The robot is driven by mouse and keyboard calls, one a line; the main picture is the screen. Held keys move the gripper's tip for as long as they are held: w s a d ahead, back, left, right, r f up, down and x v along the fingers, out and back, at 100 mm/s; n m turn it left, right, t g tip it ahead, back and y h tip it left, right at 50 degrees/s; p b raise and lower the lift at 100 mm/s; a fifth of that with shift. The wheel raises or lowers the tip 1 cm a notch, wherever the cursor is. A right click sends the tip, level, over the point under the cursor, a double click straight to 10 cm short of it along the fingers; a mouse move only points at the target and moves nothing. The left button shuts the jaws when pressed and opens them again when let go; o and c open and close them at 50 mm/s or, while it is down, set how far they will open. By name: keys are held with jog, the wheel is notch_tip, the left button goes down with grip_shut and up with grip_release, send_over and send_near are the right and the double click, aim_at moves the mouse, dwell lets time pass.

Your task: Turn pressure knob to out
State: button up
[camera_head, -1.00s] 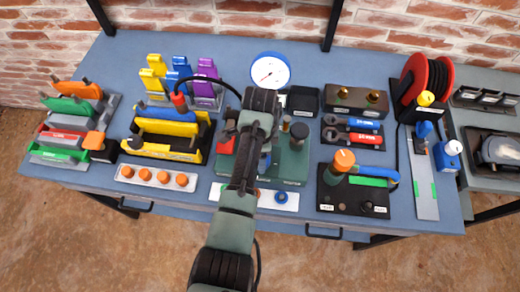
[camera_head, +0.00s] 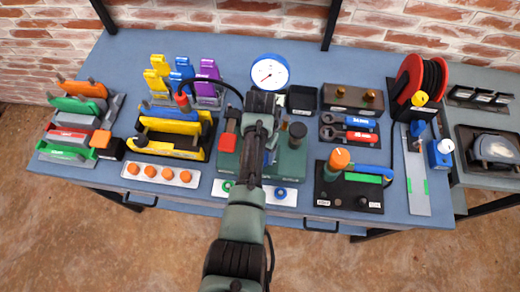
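An orange knob (camera_head: 339,159) with a white mark sits on a green body on a black plate (camera_head: 350,198) at the right front of the bench. It looks like the pressure knob; the small labels near the plate's front edge are too small to read surely. The white mark points roughly away from me. My gripper (camera_head: 262,135) is over the green pump-like unit (camera_head: 291,165) at the centre, left of the orange knob and apart from it. My own arm hides most of the gripper, so its fingers and anything between them do not show.
A round gauge (camera_head: 268,73) stands behind my gripper. A black hose with a red end (camera_head: 182,99) arcs to the left. Wrenches (camera_head: 349,130), a red hose reel (camera_head: 417,85) and a yellow-and-black holder (camera_head: 170,138) crowd the blue bench (camera_head: 108,175).

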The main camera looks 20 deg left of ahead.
jog(key=n+p, duration=0.1)
jog(key=n, duration=1.1)
jog(key=shift+n, duration=0.4)
dwell(0.3)
jog(key=o, duration=1.4)
jog(key=shift+c, duration=0.2)
notch_tip(320, 180, up, 13)
